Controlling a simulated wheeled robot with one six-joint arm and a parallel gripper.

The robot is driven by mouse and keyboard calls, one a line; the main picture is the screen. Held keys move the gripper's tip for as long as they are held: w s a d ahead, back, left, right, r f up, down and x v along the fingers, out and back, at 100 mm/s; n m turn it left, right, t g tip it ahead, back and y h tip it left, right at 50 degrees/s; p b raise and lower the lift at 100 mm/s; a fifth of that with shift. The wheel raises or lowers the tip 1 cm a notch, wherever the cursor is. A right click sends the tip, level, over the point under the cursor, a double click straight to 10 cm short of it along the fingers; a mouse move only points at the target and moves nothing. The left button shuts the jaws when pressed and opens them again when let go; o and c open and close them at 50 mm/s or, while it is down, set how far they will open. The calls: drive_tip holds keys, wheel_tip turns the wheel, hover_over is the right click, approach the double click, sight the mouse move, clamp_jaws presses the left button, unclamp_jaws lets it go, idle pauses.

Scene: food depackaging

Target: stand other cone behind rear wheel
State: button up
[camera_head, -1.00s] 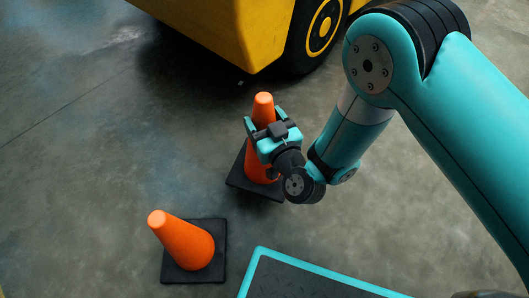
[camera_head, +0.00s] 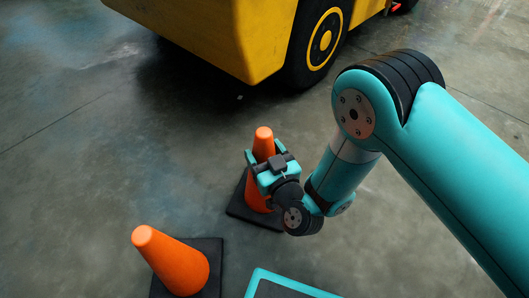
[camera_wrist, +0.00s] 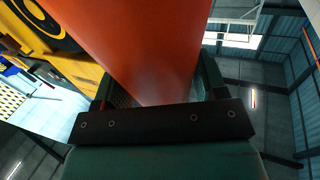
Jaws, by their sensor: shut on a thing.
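An orange cone (camera_head: 263,138) with a square black base (camera_head: 242,208) is in the middle of the head view. My gripper (camera_head: 267,158) is shut around its upper part; the cone looks roughly upright. I cannot tell whether its base touches the floor. In the wrist view the held cone (camera_wrist: 150,50) fills the space between the fingers. The second orange cone (camera_head: 172,262) stands on its black base at the lower left, apart from my gripper. A black wheel with a yellow hub (camera_head: 325,38) is under the yellow vehicle (camera_head: 205,35) at the top.
The grey concrete floor (camera_head: 80,170) is bare at the left and between the held cone and the vehicle. The vehicle's lower corner overhangs the floor left of the wheel. A teal-edged dark deck (camera_head: 285,281) shows at the bottom edge.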

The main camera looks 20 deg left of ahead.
drive_tip(key=o, duration=1.6)
drive_tip(key=shift+o, duration=0.2)
drive_tip(key=b+v, duration=0.5)
drive_tip(key=v, duration=0.7)
drive_tip(key=shift+r+b, duration=0.15)
drive_tip(key=shift+b, duration=0.25)
